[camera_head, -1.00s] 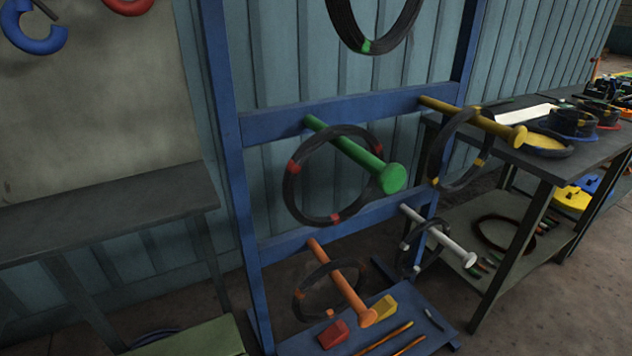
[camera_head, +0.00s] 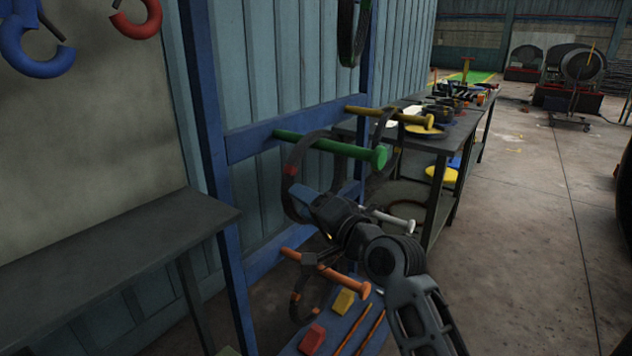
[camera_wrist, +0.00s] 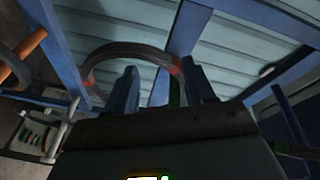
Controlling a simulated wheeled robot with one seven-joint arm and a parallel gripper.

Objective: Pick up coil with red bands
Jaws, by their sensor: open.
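The coil with red bands (camera_head: 289,190) is a dark ring hanging on the green peg (camera_head: 335,147) of the blue rack. Its lower right part is hidden behind my arm in the head view. My gripper (camera_head: 312,204) is open at the coil's lower part. In the wrist view, the coil (camera_wrist: 127,48) arches beyond and between the two open fingers of my gripper (camera_wrist: 160,78), with red bands near the left and right ends of the arc. Whether a finger touches the coil cannot be told.
An orange peg (camera_head: 330,272) with a coil sits below, and a white peg (camera_head: 402,220) lies behind my arm. A yellow peg (camera_head: 400,118) with a coil is at the right. Red (camera_head: 312,338) and yellow (camera_head: 344,302) blocks lie on the low shelf. Open floor (camera_head: 530,240) lies right.

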